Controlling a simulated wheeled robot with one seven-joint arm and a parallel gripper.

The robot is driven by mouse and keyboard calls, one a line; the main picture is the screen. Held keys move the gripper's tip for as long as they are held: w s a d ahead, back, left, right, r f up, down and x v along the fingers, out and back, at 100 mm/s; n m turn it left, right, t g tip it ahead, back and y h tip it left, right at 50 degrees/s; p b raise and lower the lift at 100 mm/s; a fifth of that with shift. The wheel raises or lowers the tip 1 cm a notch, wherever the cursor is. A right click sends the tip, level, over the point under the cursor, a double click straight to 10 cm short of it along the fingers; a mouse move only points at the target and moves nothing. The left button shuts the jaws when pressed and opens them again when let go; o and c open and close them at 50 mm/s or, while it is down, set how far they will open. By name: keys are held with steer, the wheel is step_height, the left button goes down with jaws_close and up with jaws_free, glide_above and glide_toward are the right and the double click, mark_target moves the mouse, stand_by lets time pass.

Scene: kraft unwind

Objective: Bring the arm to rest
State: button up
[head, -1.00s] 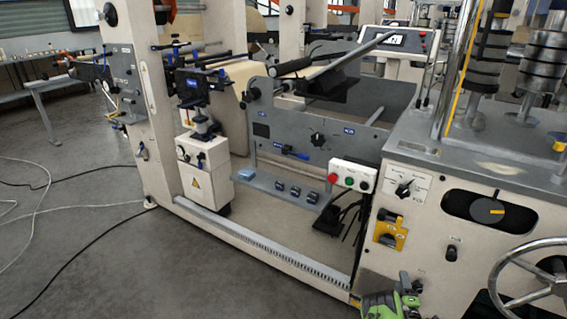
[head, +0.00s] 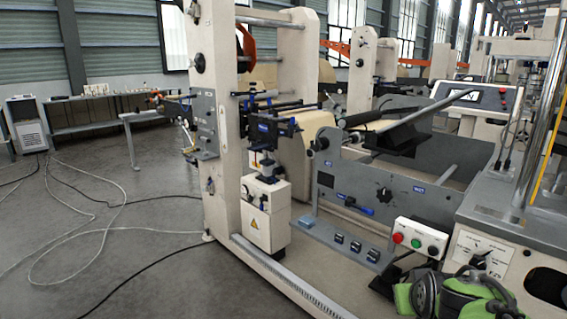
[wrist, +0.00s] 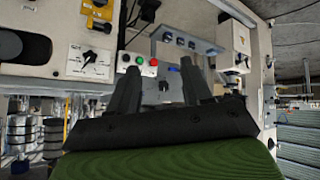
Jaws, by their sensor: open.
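My gripper (wrist: 160,88) shows in the wrist view with two dark fingers standing apart and nothing between them. The wrist picture is upside down, with the machine behind the fingers. In the head view, part of my green and black arm (head: 455,297) shows at the bottom right, in front of the machine. The fingertips cannot be made out there.
The unwind machine (head: 222,215) fills the middle and right. A button box (head: 420,240) and a selector panel (head: 478,252) are close to my arm. Cables (head: 120,205) lie on the open floor at left. A bench (head: 90,120) stands behind.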

steer(key=s+a+n+g+y+p, duration=0.1)
steer(key=s+a+y, duration=0.1)
steer(key=s+a, duration=0.6)
steer(key=s+a+n+g+y+p, duration=0.15)
steer(key=s+a, duration=0.35)
steer(key=s, duration=0.8)
step_height(320, 180, up, 17)
steer(key=p, duration=1.5)
steer(key=shift+w+d+m, duration=0.25)
steer(key=shift+w+m, duration=0.05)
steer(key=shift+m, duration=0.15)
steer(key=shift+f, duration=0.1)
